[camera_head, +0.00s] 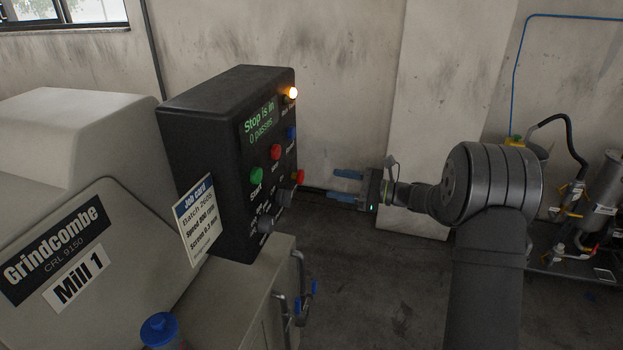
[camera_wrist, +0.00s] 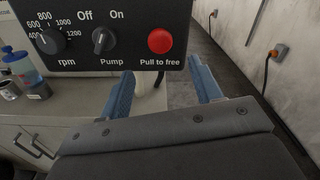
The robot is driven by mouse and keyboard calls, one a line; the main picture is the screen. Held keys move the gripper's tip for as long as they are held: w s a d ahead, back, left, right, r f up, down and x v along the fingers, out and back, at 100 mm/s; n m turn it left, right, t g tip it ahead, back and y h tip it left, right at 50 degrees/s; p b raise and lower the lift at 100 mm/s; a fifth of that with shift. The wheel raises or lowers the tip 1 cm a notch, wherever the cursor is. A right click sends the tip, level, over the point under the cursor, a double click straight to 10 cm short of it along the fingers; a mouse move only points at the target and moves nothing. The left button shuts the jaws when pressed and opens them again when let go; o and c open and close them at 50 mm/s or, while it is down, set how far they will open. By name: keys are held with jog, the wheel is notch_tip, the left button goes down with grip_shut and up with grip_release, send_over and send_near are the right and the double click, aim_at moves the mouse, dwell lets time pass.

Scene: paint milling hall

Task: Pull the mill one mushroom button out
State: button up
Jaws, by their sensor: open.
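The black control box (camera_head: 190,130) of Mill 1 stands on the mill. Its red mushroom button (camera_head: 299,177) sits at the lower right of the panel. In the wrist view the red button (camera_wrist: 160,41) is above the label "Pull to free". The display (camera_head: 259,128) reads "Stop is in, 0 passes". My gripper (camera_head: 346,187) is to the right of the panel, its blue fingers pointing at it, open and empty. In the wrist view the fingers (camera_wrist: 164,88) are spread below the button and apart from it.
An rpm dial (camera_wrist: 50,41) and a pump switch (camera_wrist: 103,41) sit left of the button. Green (camera_head: 257,175) and other red (camera_head: 275,152) buttons are above. An amber lamp (camera_head: 291,93) is lit. A job card (camera_head: 194,220) hangs on the box's side.

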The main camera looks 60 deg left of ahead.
aim_at(304, 178)
jog(key=x, duration=0.8)
jog(key=shift+s+a, duration=0.25)
jog(key=shift+a, duration=0.05)
